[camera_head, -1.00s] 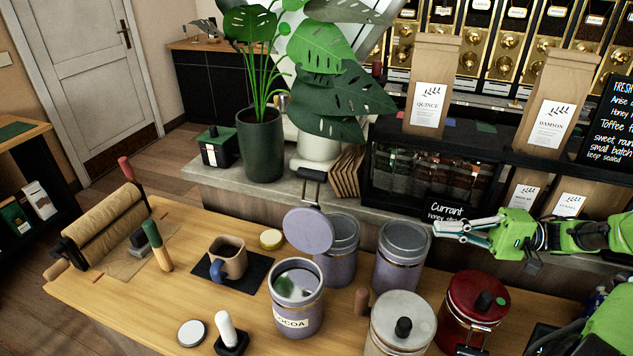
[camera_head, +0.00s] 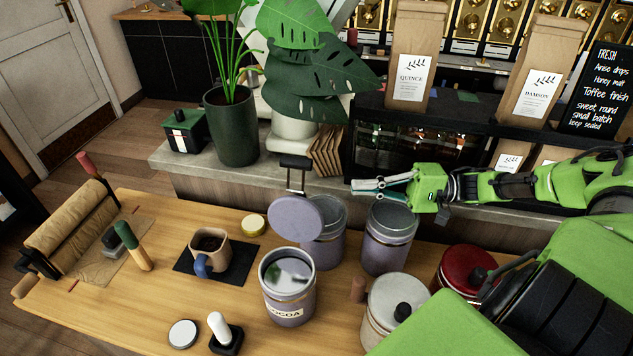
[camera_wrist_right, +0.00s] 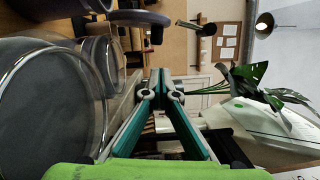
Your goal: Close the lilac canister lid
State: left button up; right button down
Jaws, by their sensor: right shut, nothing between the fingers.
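The lilac canister (camera_head: 288,299), labelled COCOA, stands open on the wooden counter. Its round lilac lid (camera_head: 296,218) is raised at the far side of the rim, tilted up on its hinge, with a dark handle (camera_head: 296,162) above it. My right gripper (camera_head: 354,187) is shut and empty, pointing left, to the right of the lid and apart from it, above the back lilac canisters. In the right wrist view the fingertips (camera_wrist_right: 157,84) meet; a thin dark disc (camera_wrist_right: 138,18) near the top looks like the lid edge-on. My left gripper is not in view.
Two other lilac canisters (camera_head: 328,243) (camera_head: 388,249) stand behind and to the right. A cream canister (camera_head: 381,322) and a red one (camera_head: 455,278) stand at the front right. A mug (camera_head: 215,253) on a dark mat is to the left. A large plant (camera_head: 232,134) rises behind.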

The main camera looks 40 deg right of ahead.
aim_at(298, 214)
jog(key=p+x, duration=0.1)
jog(key=x, duration=0.8)
jog(key=shift+w+a+r+p, duration=0.1)
jog(key=shift+p, duration=0.25)
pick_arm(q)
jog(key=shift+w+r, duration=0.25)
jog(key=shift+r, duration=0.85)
pick_arm(e)
jog(key=shift+w+a, duration=0.2)
jog(key=shift+a, duration=0.15)
